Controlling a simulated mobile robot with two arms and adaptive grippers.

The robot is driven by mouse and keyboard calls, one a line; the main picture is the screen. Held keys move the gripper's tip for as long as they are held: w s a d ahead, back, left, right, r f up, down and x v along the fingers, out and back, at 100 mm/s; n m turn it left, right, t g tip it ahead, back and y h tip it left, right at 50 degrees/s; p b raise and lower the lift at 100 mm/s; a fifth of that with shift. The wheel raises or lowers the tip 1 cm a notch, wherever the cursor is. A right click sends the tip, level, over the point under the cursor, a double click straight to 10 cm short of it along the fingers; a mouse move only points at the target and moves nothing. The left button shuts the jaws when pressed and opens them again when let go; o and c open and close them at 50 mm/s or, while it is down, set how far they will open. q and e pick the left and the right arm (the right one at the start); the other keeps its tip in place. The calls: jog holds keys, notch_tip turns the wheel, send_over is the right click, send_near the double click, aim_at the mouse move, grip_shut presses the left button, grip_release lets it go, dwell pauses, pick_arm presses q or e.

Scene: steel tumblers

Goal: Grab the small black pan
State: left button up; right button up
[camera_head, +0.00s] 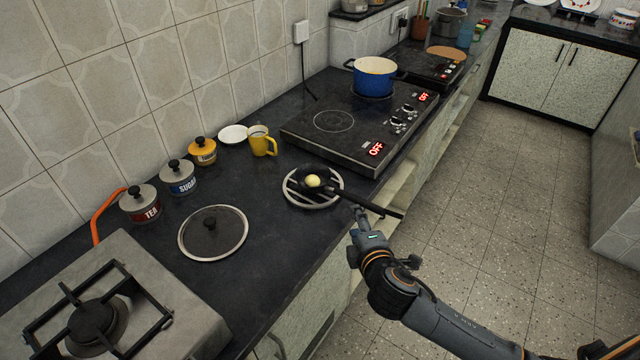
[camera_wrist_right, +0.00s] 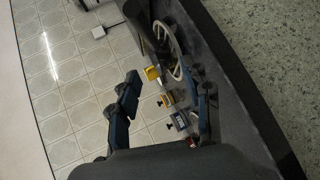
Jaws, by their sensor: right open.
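The small black pan (camera_head: 305,188) sits on a pale round slatted trivet (camera_head: 290,199). A small pale yellow round thing (camera_head: 313,181) lies in it. Its handle (camera_head: 375,206) points right, out over the counter's front edge. My right gripper (camera_head: 362,213) is just beside the handle, on its near side, with its arm coming in from the lower right. In the right wrist view its two fingers (camera_wrist_right: 165,100) are apart with nothing held between them. The trivet's ring (camera_wrist_right: 177,45) shows beyond them. Whether a finger touches the handle cannot be told. My left gripper is out of view.
A glass lid (camera_head: 213,232) lies left of the trivet. A yellow mug (camera_head: 262,141) and several canisters stand toward the wall. The cooktop (camera_head: 335,145) holds a blue pot (camera_head: 373,78) behind the pan. The floor in front of the counter is clear.

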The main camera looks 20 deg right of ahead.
send_near(340, 195)
jog(key=d+f+x, duration=0.1)
jog(key=x, duration=0.4)
jog(key=shift+w+a+f+p, duration=0.1)
jog(key=shift+w+f+p, duration=0.1)
jog(key=shift+w, duration=0.6)
jog(key=shift+w+a+f+p, duration=0.1)
jog(key=shift+w+p, duration=0.1)
jog(key=shift+w, duration=0.65)
jog(key=shift+w+a+f+p, duration=0.1)
jog(key=shift+w+f+p, duration=0.1)
jog(key=shift+w, duration=0.6)
jog(key=shift+d, duration=0.1)
jog(key=shift+r, duration=0.1)
grip_shut()
